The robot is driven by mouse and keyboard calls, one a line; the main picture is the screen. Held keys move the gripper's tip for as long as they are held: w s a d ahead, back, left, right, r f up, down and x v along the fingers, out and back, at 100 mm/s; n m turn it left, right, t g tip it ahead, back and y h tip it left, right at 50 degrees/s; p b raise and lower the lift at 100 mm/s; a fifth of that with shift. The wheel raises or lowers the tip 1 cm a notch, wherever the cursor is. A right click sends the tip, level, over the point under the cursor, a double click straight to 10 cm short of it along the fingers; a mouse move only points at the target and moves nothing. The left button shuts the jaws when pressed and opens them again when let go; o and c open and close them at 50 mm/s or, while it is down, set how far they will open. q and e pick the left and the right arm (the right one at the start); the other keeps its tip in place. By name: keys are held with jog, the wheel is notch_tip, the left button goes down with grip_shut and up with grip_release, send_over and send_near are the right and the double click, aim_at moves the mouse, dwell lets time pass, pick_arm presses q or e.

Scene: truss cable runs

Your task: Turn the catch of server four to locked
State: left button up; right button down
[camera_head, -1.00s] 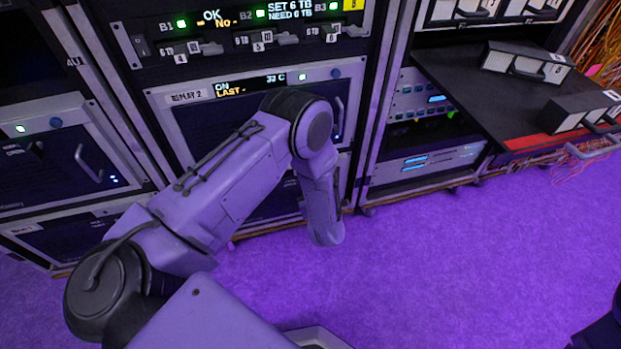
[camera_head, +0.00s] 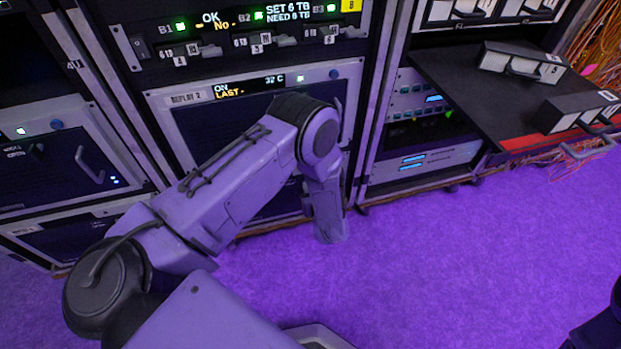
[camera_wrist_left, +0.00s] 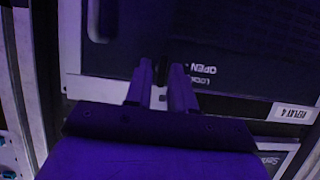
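In the left wrist view, the panel of server four (camera_wrist_left: 235,75) carries the label REPLAY 4 (camera_wrist_left: 294,113) and appears upside down. Its small dark catch (camera_wrist_left: 162,68) sits beside the OPEN and LOCK lettering (camera_wrist_left: 203,74). My left gripper (camera_wrist_left: 162,82) has its two fingers apart, one on each side of the catch. They are very close to it; I cannot tell whether they touch it. In the head view my left forearm hides the gripper and the catch.
The REPLAY 2 server (camera_head: 240,92) is behind my left arm, under a drive bay unit (camera_head: 240,35). Another server (camera_head: 60,150) stands at the left. A dark shelf (camera_head: 490,95) with drive modules (camera_head: 575,112) juts out at the right. The purple floor (camera_head: 450,260) is clear.

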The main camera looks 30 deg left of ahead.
pick_arm(q)
jog(key=shift+o, duration=0.2)
jog(key=p+v, duration=0.2)
jog(key=v, duration=0.8)
jog(key=shift+s+d+p, duration=0.15)
jog(key=shift+s+p, duration=0.05)
jog(key=shift+p, duration=0.15)
jog(key=shift+r, duration=0.15)
